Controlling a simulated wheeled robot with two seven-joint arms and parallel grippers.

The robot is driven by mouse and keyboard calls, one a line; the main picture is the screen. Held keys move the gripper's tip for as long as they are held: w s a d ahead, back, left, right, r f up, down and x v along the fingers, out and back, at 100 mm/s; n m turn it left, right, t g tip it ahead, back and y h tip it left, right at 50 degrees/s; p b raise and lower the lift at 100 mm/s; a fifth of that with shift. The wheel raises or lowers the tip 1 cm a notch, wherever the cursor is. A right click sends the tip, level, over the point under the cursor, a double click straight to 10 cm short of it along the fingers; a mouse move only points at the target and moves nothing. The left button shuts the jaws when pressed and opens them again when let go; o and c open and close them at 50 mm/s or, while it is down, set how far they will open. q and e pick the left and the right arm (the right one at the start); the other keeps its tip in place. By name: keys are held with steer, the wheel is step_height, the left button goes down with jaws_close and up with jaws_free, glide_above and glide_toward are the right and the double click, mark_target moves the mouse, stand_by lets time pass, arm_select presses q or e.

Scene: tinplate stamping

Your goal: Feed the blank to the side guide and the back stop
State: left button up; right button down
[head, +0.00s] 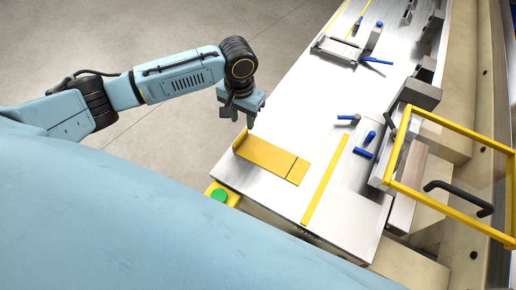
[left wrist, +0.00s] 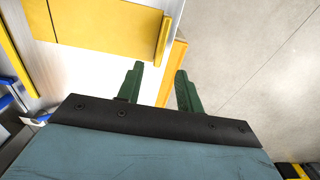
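The blank appears to be the flat yellow plate (head: 268,158) with an upturned left edge, lying near the front left of the pale table. It also shows at the top of the left wrist view (left wrist: 105,25). My left gripper (head: 240,118) is just above and behind the plate's upturned left end, apart from it. In the left wrist view its two green fingers (left wrist: 160,88) stand apart with nothing held between them. Blue-handled fittings (head: 364,140) sit at the table's right; I cannot tell which are the side guide and back stop. My right gripper is out of view.
A yellow strip (head: 326,180) runs across the table right of the plate. A yellow guard frame (head: 392,158) with a black handle stands at the right. A green button on a yellow box (head: 210,187) is at the front left edge. The table's middle is clear.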

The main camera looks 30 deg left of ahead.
mark_target(243, 133)
arm_select(q)
steer(key=f, duration=0.5)
steer(key=shift+s+d+f, duration=0.1)
steer(key=shift+s, duration=0.1)
steer(key=shift+c, duration=0.2)
jaws_close()
